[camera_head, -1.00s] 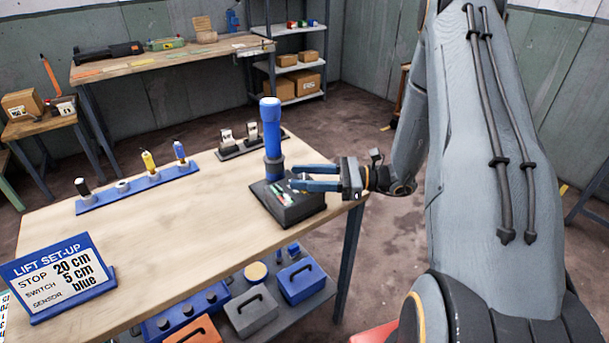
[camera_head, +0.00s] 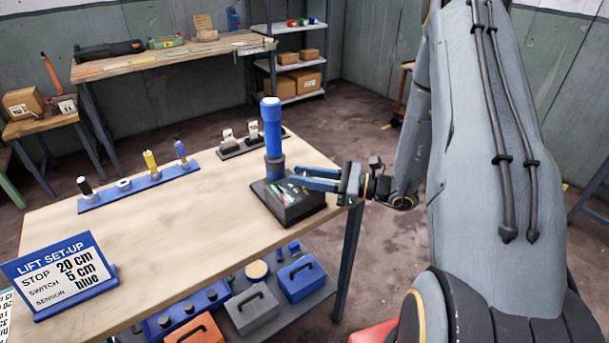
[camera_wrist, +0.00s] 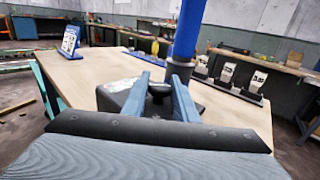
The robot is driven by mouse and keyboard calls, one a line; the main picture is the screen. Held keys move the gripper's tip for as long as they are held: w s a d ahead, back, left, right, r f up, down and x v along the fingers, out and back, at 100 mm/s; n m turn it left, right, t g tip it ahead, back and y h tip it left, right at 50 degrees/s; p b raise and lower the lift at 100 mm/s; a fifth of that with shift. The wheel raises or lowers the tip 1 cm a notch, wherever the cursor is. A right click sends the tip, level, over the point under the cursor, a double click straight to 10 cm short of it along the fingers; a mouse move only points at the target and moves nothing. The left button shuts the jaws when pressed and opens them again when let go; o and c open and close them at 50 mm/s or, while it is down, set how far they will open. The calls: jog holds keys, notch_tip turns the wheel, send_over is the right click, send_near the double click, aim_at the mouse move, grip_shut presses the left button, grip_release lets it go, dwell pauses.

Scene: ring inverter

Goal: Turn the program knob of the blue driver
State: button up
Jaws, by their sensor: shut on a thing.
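The blue driver (camera_head: 272,130) is an upright blue cylinder with a dark grey collar, on a black box (camera_head: 295,208) with a sloped face carrying small green, red and white marks. It also shows in the wrist view (camera_wrist: 188,30), just beyond my fingers. My gripper (camera_head: 300,181) reaches over the box from the right, its two blue fingers beside the driver. In the wrist view, my gripper (camera_wrist: 160,88) is shut on a small dark round knob (camera_wrist: 159,89) at the fingertips. The fingers hide part of the knob, and its setting cannot be read.
A blue rack (camera_head: 140,188) with several small parts stands at the table's back left. A blue sign (camera_head: 62,275) stands front left. The middle of the table is clear.

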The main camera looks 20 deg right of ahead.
jog(key=m+t+h, duration=0.3)
jog(key=shift+t, duration=0.3)
jog(key=shift+m+t+h+b, duration=0.4)
jog(key=shift+m+t+h, duration=0.65)
jog(key=shift+h, duration=0.25)
jog(key=shift+r+m+h, duration=0.1)
jog(key=shift+m+h, duration=0.15)
jog(key=shift+h, duration=0.05)
jog(key=o, duration=1)
jog(key=b+v, duration=0.2)
jog(key=v, duration=0.4)
jog(key=shift+s+d, duration=0.25)
jog(key=shift+d, duration=0.05)
jog(key=shift+s+d, duration=0.2)
jog(key=shift+s, duration=0.35)
